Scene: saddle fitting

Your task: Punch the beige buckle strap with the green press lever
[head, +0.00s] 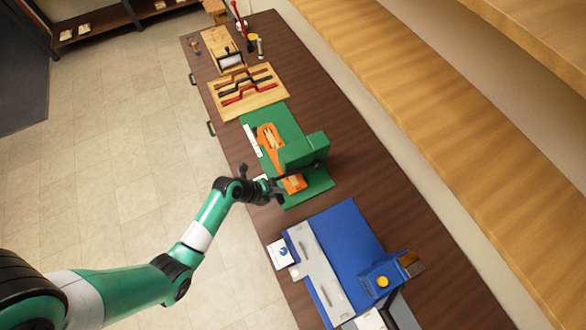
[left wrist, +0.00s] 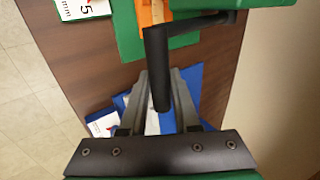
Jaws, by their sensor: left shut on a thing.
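The green press (head: 303,152) stands on a green base at the middle of the bench. Its lever is a dark bent bar with a grip (left wrist: 161,85) that shows in the left wrist view. My left gripper (head: 277,188) is beside the press at its near-left side, its two fingers shut around the lever's grip. An orange holder (head: 292,181) runs under the press head, and a beige strap piece (head: 268,137) lies in its far part. The press head hides the middle of the holder, so I cannot tell how the strap sits there. My right gripper is not in view.
A blue machine (head: 345,240) with a yellow button stands on the bench nearer than the press. A white card marked 5 (left wrist: 82,8) lies beside the press base. Shelves run along the right.

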